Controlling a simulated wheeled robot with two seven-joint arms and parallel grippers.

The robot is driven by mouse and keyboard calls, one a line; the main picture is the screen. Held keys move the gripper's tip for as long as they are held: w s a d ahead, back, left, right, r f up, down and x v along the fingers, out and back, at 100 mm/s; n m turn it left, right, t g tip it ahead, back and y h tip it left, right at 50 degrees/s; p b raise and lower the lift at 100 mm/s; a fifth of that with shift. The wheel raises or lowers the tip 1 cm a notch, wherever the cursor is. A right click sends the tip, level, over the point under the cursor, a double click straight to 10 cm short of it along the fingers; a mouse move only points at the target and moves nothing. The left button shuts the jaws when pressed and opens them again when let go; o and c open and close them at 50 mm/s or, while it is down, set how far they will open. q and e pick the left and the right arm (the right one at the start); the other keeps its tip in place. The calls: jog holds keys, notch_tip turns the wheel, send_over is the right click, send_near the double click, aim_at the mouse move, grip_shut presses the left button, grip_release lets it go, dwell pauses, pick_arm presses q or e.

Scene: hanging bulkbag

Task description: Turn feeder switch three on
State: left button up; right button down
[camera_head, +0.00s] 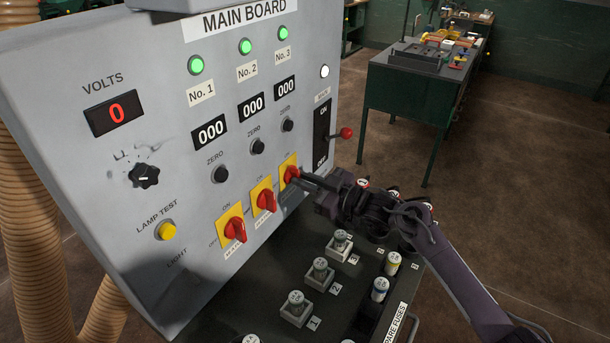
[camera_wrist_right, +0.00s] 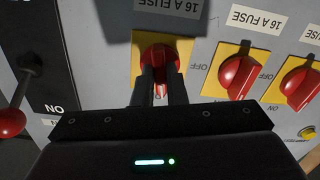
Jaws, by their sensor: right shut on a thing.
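Feeder switch three (camera_head: 289,168) is the rightmost of three red rotary handles on yellow plates, under the No. 3 column of the grey main board (camera_head: 180,75). My right gripper (camera_head: 304,179) reaches it from the right. In the right wrist view, where the board appears upside down, my right gripper (camera_wrist_right: 160,80) has its two fingers on either side of the red handle of switch three (camera_wrist_right: 158,52), shut on it. The fingers partly hide the handle, so its exact angle is hard to tell. My left gripper is not in view.
Feeder switches two (camera_head: 264,199) and one (camera_head: 234,228) sit close to the left. A main lever with a red knob (camera_head: 346,133) sticks out just above my right gripper. Fuse holders (camera_head: 320,270) stand on the shelf below. A green workbench (camera_head: 412,90) is behind.

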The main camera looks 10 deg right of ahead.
jog(key=shift+f+m+p, duration=0.1)
jog(key=shift+m+p, duration=0.5)
jog(key=shift+m, duration=0.6)
jog(key=c, duration=1.5)
grip_release()
jog(key=shift+o, duration=0.2)
jog(key=b+v, duration=0.2)
jog(key=v, duration=0.6)
